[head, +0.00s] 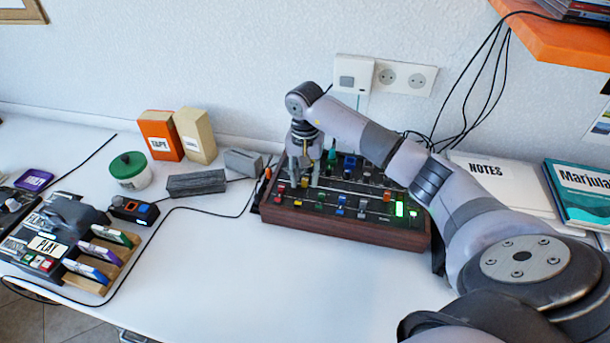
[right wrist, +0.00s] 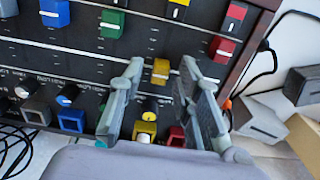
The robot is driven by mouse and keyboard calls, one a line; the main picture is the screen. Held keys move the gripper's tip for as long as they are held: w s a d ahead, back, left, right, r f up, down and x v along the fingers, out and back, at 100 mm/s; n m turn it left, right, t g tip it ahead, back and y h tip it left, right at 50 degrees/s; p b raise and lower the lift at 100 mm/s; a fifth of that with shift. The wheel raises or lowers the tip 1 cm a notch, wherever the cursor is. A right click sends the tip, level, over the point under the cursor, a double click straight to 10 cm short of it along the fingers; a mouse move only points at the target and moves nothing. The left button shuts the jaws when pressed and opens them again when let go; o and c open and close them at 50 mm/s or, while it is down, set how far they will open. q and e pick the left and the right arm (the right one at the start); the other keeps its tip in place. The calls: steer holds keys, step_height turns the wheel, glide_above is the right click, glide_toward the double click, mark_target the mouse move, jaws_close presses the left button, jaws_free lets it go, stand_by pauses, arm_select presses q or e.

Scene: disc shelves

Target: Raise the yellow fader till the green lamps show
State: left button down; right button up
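The mixer (head: 345,228), a dark panel with wooden sides, stands against the wall with several coloured fader caps. The yellow fader (right wrist: 161,70) shows in the right wrist view, between my right gripper's fingertips (right wrist: 162,76), with a gap on each side. In the head view my right gripper (head: 303,170) points down over the mixer's left part. A green light (head: 400,209) glows at the mixer's right side. My left gripper is in neither view.
A red fader (right wrist: 223,48) and a green fader (right wrist: 111,23) flank the yellow one. Grey boxes (head: 196,184), a jar (head: 130,172) and a TAPE box (head: 160,136) stand to the left. Cables hang behind the mixer.

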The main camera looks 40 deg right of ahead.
jaws_close()
stand_by(0.6)
